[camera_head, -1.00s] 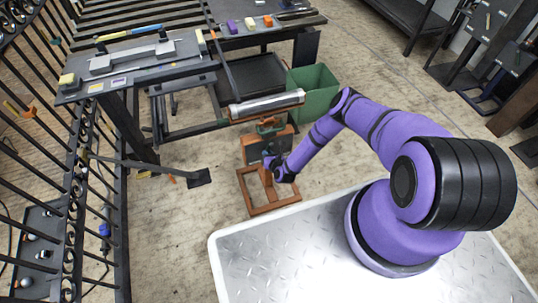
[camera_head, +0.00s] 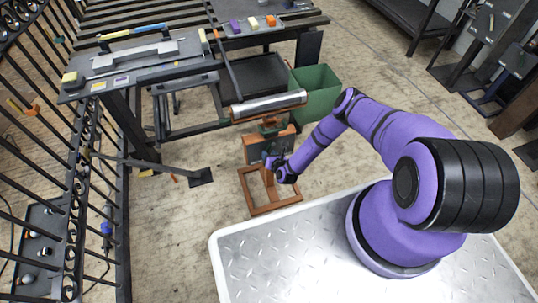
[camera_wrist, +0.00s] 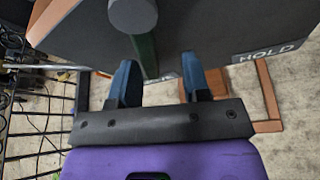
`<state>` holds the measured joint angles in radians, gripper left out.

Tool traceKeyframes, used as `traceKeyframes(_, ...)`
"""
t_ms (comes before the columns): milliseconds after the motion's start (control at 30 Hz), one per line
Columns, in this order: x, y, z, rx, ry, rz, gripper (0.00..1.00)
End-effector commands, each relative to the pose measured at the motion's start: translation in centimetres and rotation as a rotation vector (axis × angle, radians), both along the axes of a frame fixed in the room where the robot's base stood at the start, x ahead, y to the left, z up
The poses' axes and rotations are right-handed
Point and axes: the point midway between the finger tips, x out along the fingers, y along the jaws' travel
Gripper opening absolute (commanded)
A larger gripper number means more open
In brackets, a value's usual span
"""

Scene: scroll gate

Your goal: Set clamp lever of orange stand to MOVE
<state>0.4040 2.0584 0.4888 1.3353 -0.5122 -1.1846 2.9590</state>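The orange stand (camera_head: 262,209) stands on the floor in front of my base, with a grey roll across its top. In the wrist view its dark clamp plate (camera_wrist: 215,28) fills the upper part, with a HOLD label (camera_wrist: 268,52) at the right. The clamp lever (camera_wrist: 145,56) is a dark green bar below a round grey knob (camera_wrist: 133,13). My gripper (camera_wrist: 157,72) is open, its two blue fingers apart on either side of the lever's lower end. I cannot tell whether they touch it. In the head view my gripper (camera_head: 273,165) is close against the stand; the lever is hidden there.
A green bin (camera_head: 315,95) stands behind the stand. A dark workbench (camera_head: 140,62) is at the back left, and a barred metal gate (camera_head: 100,165) runs along the left. The floor between gate and stand is mostly clear.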

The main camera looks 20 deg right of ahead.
Motion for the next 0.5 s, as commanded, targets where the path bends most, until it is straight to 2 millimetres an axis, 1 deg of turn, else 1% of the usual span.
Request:
traceKeyframes(167,-2.4,-0.5,0.9,0.003,0.003,-0.002,0.43)
traceKeyframes(400,-6.6,-1.0,2.5,0.002,0.002,-0.002,0.43)
traceKeyframes(500,-7.9,-1.2,3.1,0.002,0.002,-0.002,0.43)
